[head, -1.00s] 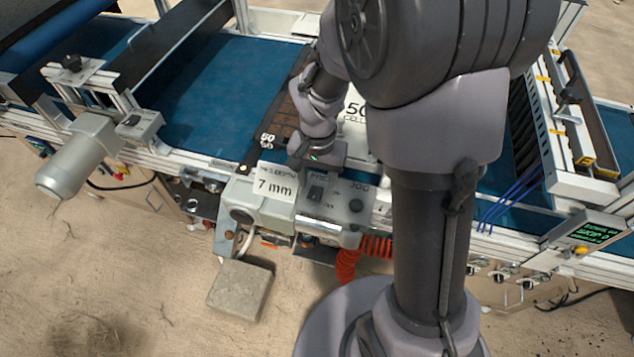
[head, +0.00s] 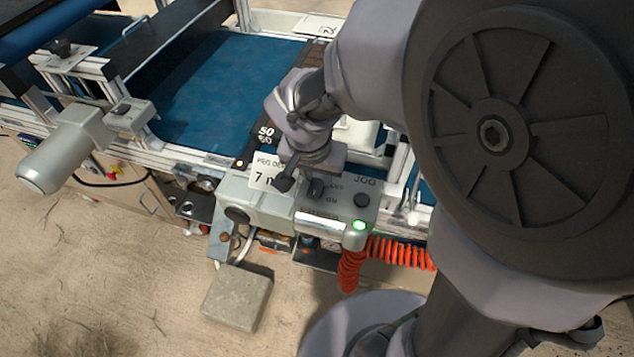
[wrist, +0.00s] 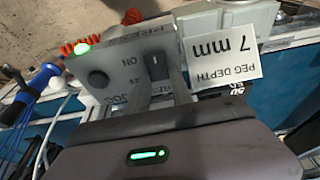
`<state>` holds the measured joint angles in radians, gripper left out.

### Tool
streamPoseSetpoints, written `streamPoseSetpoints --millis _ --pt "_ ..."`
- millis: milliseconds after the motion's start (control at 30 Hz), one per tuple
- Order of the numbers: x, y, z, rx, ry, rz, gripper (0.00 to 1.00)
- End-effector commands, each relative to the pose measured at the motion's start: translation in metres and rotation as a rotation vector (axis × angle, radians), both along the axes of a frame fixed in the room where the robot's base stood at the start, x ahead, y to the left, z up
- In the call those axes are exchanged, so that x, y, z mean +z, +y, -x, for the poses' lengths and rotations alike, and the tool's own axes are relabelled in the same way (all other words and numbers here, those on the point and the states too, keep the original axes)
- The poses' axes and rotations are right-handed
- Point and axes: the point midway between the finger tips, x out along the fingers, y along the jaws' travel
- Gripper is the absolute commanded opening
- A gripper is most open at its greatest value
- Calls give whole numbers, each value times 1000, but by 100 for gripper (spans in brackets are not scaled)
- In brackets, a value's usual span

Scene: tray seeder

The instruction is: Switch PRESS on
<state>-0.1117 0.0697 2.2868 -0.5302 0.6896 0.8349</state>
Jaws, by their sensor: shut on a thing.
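The grey control box (head: 290,212) carries the PRESS switch (wrist: 156,64), a dark lever between ON and OFF marks. In the wrist view, the tips of my gripper (wrist: 160,82) are at the switch, one finger on each side, shut on it. In the head view, my gripper (head: 301,186) reaches down over the box and hides part of the switch. The lever appears to be on the ON side. A green lamp (head: 359,225) on the box is lit; it also glows in the wrist view (wrist: 81,48).
A round JOG button (head: 361,200) sits beside the switch. A white card reading PEG DEPTH 7 mm (wrist: 222,62) stands close to my fingers. Orange coiled hose (head: 350,270) hangs below the box. A blue conveyor belt (head: 225,85) lies behind.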

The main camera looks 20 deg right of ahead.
Motion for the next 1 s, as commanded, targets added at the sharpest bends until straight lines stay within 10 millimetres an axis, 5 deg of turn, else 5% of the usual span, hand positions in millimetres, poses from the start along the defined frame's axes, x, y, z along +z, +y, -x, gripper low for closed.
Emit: streamPoseSetpoints --millis 33,567,600,700,1000 --pt "-12 2 1 4 -27 17 0" --pt "1 3 6 -3 -113 83 0" --pt "1 3 6 -3 -113 83 31" --pt "1 3 5 -3 -113 83 49" --pt "2 3 5 -2 -112 83 49"
